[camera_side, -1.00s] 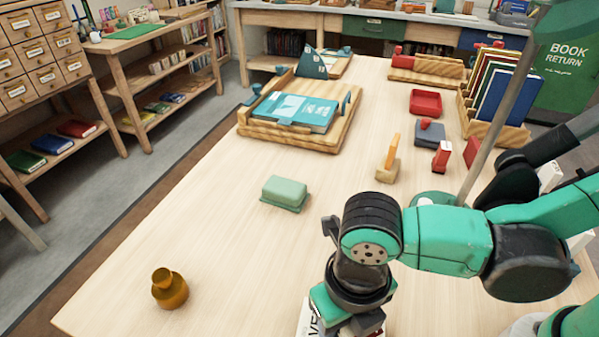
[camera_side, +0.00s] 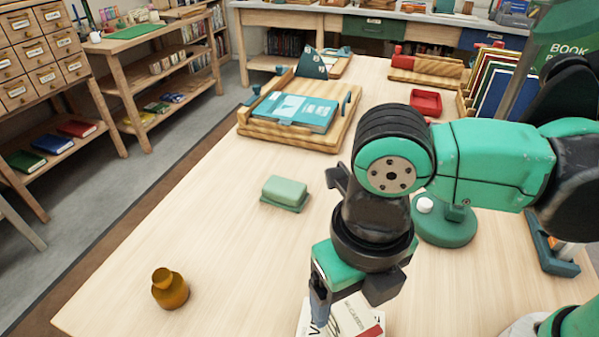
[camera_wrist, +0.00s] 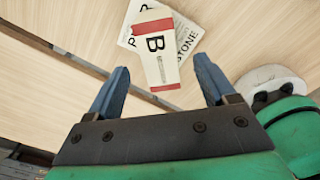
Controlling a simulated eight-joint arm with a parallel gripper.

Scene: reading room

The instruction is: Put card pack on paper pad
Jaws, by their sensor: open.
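In the side view the pack (camera_side: 357,318) and pad (camera_side: 307,318) are at the bottom edge, partly cut off and partly behind my gripper. My gripper (camera_wrist: 161,64) is open and empty, its two blue fingers apart on either side of the pack's near end in the picture.
A green lidded box (camera_side: 285,192) and an amber jar (camera_side: 170,289) stand to the left on the table. A wooden tray with a teal book (camera_side: 297,112) and a red tray (camera_side: 425,102) are farther back.

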